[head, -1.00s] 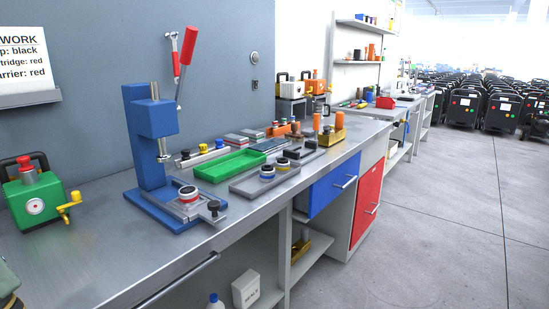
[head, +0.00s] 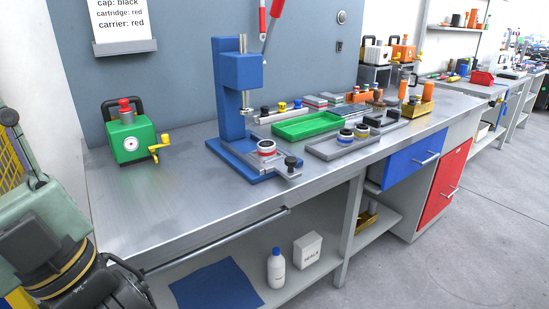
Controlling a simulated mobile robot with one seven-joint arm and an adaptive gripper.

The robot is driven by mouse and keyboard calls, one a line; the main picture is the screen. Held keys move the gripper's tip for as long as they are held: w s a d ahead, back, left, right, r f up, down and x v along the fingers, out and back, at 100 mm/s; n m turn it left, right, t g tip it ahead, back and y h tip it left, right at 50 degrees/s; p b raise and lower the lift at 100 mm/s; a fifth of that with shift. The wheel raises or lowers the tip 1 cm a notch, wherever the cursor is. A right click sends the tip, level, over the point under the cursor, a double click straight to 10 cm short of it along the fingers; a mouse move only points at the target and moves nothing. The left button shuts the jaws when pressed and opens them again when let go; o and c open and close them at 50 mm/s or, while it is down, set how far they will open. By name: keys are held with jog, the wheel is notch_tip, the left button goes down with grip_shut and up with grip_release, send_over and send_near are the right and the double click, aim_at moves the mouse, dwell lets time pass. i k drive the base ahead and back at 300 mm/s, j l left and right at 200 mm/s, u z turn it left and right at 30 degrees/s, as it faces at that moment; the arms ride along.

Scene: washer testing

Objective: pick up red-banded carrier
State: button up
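A red-banded carrier (head: 266,147), a short round piece with a pale body, sits upright in the fixture at the base of the blue press (head: 233,95), below its ram. A blue-banded piece (head: 345,136) and a yellow-banded piece (head: 361,131) stand on a grey tray (head: 322,152) to the right. The dark end of my arm, with my gripper (head: 118,278), is at the lower left, in front of the bench and well apart from the carrier. Its fingertips cannot be made out.
A green device (head: 130,137) with a yellow crank stands on the bench's left part. A green tray (head: 306,125) lies behind the grey tray. The press's red-handled lever rises above it. The bench top (head: 190,190) is clear at front left. A bottle (head: 275,268) stands on the lower shelf.

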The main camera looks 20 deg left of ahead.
aim_at(263, 153)
jog(key=i+l+u, duration=0.6)
jog(key=u, duration=0.15)
jog(key=i+l+u, duration=0.35)
jog(key=l, duration=0.15)
jog(key=k, duration=0.1)
